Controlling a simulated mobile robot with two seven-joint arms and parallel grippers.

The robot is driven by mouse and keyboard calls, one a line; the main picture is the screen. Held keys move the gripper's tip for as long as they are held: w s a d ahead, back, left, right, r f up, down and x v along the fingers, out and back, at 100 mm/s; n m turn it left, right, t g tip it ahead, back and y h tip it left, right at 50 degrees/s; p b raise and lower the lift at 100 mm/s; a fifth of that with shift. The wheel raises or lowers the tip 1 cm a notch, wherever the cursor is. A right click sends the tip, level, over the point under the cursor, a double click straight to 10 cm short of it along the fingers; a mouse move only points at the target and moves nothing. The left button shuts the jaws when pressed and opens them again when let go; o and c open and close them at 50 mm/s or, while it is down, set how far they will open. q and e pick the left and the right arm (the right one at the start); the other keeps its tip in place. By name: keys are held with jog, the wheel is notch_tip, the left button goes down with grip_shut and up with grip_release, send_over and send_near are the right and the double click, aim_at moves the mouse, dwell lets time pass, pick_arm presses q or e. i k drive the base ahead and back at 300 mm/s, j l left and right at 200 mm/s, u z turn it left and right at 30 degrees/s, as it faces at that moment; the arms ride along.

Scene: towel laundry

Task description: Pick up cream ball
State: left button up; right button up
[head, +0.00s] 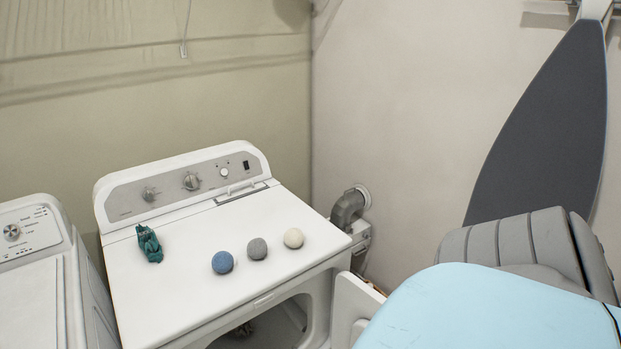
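The cream ball (293,238) sits on the white top of the dryer (180,290), at the right end of a short row of balls. It is near the front right part of the top and nothing covers it. Neither my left gripper nor my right gripper is in the head view.
A grey ball (257,249) and a blue ball (222,262) lie left of the cream one. A teal crumpled object (149,244) is further left. The dryer's door (352,308) stands open. A light blue padded surface (490,312) fills the lower right. Another white machine (35,285) stands left.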

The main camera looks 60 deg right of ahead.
aim_at(293, 238)
jog(key=z, duration=1.75)
